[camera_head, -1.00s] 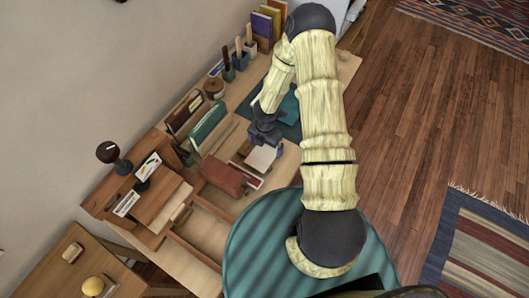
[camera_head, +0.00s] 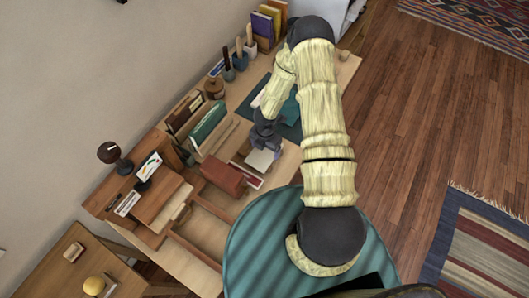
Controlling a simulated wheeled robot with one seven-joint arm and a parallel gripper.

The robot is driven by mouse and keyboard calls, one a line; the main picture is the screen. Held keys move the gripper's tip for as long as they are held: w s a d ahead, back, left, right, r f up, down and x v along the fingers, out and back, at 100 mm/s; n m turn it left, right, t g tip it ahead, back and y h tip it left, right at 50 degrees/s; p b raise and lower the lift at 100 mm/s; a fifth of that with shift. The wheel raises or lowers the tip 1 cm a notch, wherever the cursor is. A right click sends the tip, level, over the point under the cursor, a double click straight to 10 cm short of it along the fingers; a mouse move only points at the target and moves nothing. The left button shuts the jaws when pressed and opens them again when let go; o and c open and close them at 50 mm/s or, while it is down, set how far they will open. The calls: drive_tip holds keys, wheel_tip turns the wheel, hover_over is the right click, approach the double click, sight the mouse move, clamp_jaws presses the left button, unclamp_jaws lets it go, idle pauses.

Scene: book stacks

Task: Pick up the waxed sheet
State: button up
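A small pale cream square, which looks like the waxed sheet (camera_head: 260,161), is on the wooden desk near its front edge, just below my gripper in the picture. My gripper (camera_head: 264,143) is dark and points down at the back edge of this square. Its fingers are small and partly hidden, so I cannot tell whether they are open or shut, or whether they touch the sheet.
A dark red box (camera_head: 223,176) stands left of the sheet. Upright green and brown folders (camera_head: 208,125) stand behind it. A dark teal mat (camera_head: 288,118) lies under my arm. Pots with brushes (camera_head: 240,61) and books (camera_head: 268,24) line the back.

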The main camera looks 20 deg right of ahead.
sight(266, 151)
drive_tip(key=shift+c, duration=0.9)
drive_tip(key=shift+r, duration=0.2)
wheel_tip(266, 151, up, 10)
drive_tip(key=shift+f, duration=0.15)
drive_tip(key=shift+d, duration=0.1)
